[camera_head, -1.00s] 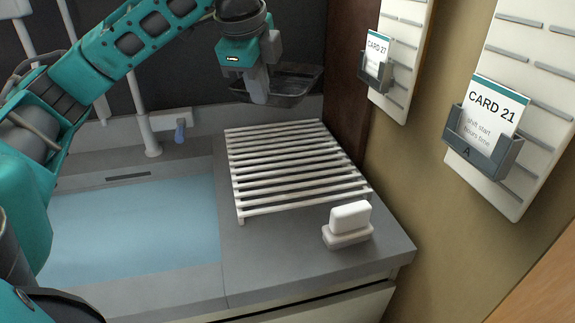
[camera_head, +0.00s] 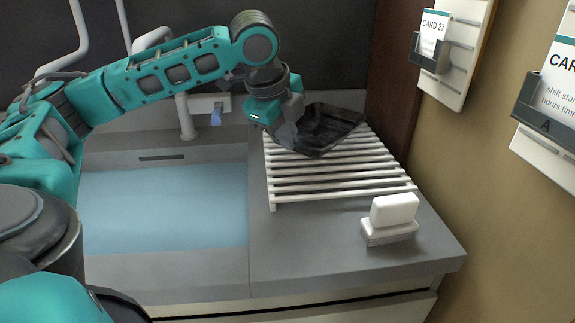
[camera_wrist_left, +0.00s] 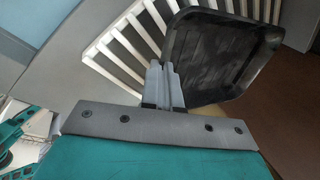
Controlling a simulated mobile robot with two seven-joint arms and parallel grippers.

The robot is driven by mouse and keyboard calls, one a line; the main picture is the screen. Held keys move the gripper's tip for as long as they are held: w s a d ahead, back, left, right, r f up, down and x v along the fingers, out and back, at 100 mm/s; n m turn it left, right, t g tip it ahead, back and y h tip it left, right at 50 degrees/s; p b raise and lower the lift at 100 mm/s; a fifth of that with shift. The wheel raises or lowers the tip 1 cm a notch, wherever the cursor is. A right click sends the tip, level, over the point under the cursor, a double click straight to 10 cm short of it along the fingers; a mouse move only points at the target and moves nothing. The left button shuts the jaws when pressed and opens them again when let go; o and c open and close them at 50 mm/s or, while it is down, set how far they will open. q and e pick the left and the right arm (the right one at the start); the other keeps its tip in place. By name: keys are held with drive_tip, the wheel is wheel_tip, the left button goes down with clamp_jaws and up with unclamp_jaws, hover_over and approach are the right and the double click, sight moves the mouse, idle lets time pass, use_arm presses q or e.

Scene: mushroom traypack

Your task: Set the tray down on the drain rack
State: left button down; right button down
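The black tray (camera_head: 328,128) is at the back half of the white slatted drain rack (camera_head: 340,185), looking nearly level. I cannot tell whether its underside touches the slats. My left gripper (camera_head: 287,138) is at the tray's left near edge, fingers pointing down. In the left wrist view, the gripper's two fingers (camera_wrist_left: 163,88) are close together on the rim of the tray (camera_wrist_left: 222,55). The rack's slats (camera_wrist_left: 128,50) show beside and beyond the tray there. My right gripper is not in view.
A sink basin with blue water (camera_head: 165,210) lies left of the rack, with a tap (camera_head: 188,118) behind it. A white block on a base (camera_head: 392,215) stands at the rack's near right. Card holders (camera_head: 432,50) hang on the right wall. The rack's front slats are bare.

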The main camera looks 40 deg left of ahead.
use_arm(q)
wheel_tip(320, 180, down, 5)
drive_tip(key=shift+r+b, duration=0.15)
drive_tip(key=shift+b, duration=0.7)
drive_tip(key=c, duration=1.4)
unclamp_jaws()
drive_tip(key=shift+r, duration=0.35)
drive_tip(key=p+v, duration=0.4)
drive_tip(key=v, duration=0.7)
drive_tip(key=shift+s+r, duration=0.15)
drive_tip(key=shift+s, duration=0.05)
